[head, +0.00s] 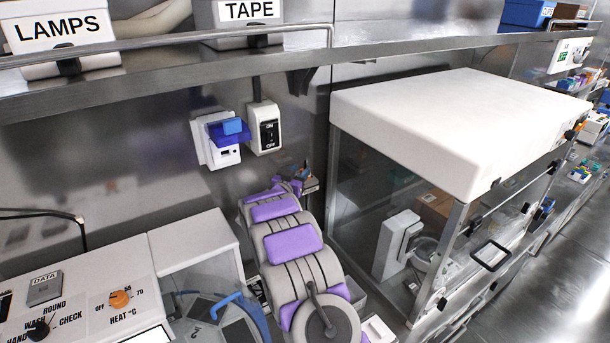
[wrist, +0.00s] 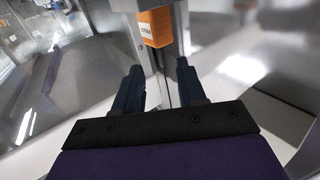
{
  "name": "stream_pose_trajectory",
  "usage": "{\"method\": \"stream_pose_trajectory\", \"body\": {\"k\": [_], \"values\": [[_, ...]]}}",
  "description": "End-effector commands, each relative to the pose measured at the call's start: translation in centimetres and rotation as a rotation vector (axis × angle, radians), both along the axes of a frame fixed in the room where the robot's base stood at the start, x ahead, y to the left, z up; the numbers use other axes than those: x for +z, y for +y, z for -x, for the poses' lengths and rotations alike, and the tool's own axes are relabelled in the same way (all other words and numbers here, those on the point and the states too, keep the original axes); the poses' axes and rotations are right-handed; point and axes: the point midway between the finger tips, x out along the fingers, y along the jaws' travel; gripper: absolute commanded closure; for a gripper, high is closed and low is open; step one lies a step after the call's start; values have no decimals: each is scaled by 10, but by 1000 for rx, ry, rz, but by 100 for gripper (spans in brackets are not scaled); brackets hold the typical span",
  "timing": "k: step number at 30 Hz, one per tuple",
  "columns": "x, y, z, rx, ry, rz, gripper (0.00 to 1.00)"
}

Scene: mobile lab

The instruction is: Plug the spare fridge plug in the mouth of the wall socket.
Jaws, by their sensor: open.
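The wall socket (head: 222,150) is a white box on the metal back wall, with a blue flap (head: 230,128) sticking out above its face. My gripper (wrist: 160,85) is open, with its two dark fingers apart and nothing between them. In the head view, my gripper (head: 304,178) is small and partly hidden behind my arm, to the right of and below the socket. An orange block with a white label (wrist: 157,26) stands just beyond the fingertips in the wrist view. I cannot tell whether it belongs to the spare fridge plug. No plug is clearly visible.
A white ON/OFF switch (head: 265,132) sits right of the socket, its cable going up. A metal shelf (head: 150,85) with LAMPS (head: 62,38) and TAPE (head: 247,20) boxes overhangs. A glass-sided cabinet (head: 460,130) stands right. A machine with knobs (head: 90,290) stands lower left.

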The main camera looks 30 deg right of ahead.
Motion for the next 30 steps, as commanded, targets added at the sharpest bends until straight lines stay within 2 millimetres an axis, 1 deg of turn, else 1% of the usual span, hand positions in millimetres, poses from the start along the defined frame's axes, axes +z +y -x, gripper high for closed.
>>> {"method": "stream_pose_trajectory", "body": {"k": [1,3,13,23,30], "values": [[-1,-7,-3,-3,1,1,60],[-1,-13,-7,-3,1,2,60],[1,-26,-17,-1,1,0,60],[4,-56,-39,-3,-2,1,60],[2,-62,-44,1,4,0,60]]}}
